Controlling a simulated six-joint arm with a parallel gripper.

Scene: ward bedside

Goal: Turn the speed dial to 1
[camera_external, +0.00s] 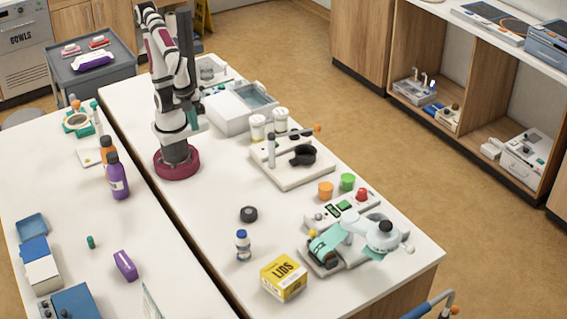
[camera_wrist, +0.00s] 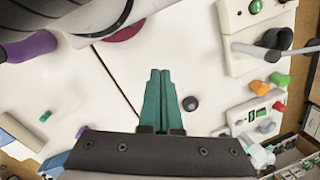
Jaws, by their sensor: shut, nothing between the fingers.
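A pale control panel (camera_external: 341,208) lies toward the right end of the white bench, with a green display, a red knob (camera_external: 361,195) and smaller controls. The panel (camera_wrist: 253,117) and its red knob (camera_wrist: 279,107) also show at the right of the wrist view. I cannot tell which control is the speed dial, and no numbers are readable. My gripper (camera_wrist: 160,73) has teal fingers that are together and empty. It is above the bench, well apart from the panel.
Orange (camera_external: 326,190) and green (camera_external: 347,182) pieces stand just behind the panel. A teal-and-white device (camera_external: 350,243) is close in front. The bench between my base and the black piece is mostly clear.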

